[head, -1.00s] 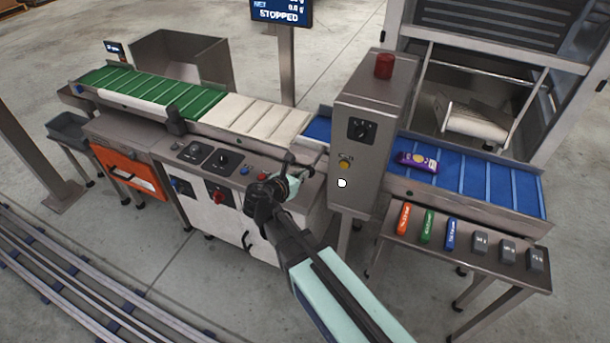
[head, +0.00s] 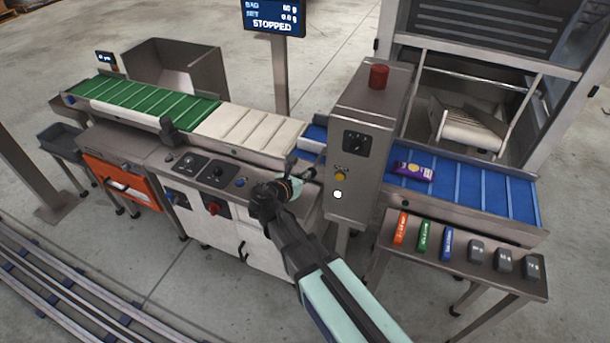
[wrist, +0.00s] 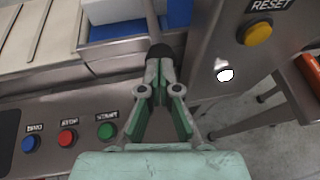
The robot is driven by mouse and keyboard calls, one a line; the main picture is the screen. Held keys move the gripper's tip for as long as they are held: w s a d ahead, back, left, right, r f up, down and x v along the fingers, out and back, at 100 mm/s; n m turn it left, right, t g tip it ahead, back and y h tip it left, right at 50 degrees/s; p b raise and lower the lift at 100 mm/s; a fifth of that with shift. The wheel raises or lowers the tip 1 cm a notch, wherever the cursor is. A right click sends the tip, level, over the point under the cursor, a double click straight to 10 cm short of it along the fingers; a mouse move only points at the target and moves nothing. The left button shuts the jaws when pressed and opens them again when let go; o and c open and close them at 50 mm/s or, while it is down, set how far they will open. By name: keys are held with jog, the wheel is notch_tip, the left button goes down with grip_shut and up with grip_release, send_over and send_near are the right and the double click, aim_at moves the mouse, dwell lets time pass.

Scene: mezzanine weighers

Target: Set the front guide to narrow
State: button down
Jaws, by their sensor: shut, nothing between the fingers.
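My gripper (head: 308,174) is at the front edge of the conveyor line, just left of the grey cabinet (head: 352,155). In the wrist view its green fingers (wrist: 163,72) are shut with nothing held. A grey rod with a dark knob (wrist: 160,51) points at the fingertips, very close to them; I cannot tell whether they touch. A dark-topped post (head: 290,160) stands beside the gripper in the head view. I cannot tell for certain which part is the front guide, or its setting.
The cabinet carries a yellow reset button (wrist: 258,33), a rotary knob (head: 354,141) and a red lamp (head: 379,76). Blue, red and green buttons (wrist: 67,138) line the panel. A purple pack (head: 412,171) lies on the blue belt (head: 470,190). The screen (head: 272,17) reads STOPPED.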

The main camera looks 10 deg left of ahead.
jog(key=v, duration=1.3)
jog(key=shift+s+b, duration=0.2)
jog(key=shift+b, duration=0.25)
jog(key=shift+a, duration=0.1)
jog(key=s+d+f+m+g, duration=0.3)
jog(key=d+f+m, duration=0.25)
jog(key=f, duration=0.25)
jog(key=s+d+f+m+g+y, duration=0.1)
jog(key=s+d+f+m+g, duration=0.3)
jog(key=f+m, duration=0.4)
jog(key=s+d+f+m+g, duration=0.3)
jog(key=d+f+m, duration=0.15)
jog(key=f, duration=0.45)
jog(key=s+d+f+m+g+y, duration=0.1)
jog(key=s+d+f+m+g, duration=0.2)
jog(key=s, duration=0.5)
jog(key=s+d+f+m+g+y, duration=0.1)
jog(key=s+d+f+m+g, duration=0.2)
jog(key=s+d+f+m, duration=0.3)
jog(key=s+d+f+m+g+y, duration=0.2)
jog(key=s+d+f+m+g, duration=0.1)
jog(key=s+d+f, duration=0.4)
jog(key=s+d+m, duration=0.1)
jog(key=s+d, duration=0.2)
jog(key=s, duration=0.1)
jog(key=shift+d+f, duration=0.15)
jog(key=shift+f, duration=0.1)
jog(key=shift+w, duration=0.1)
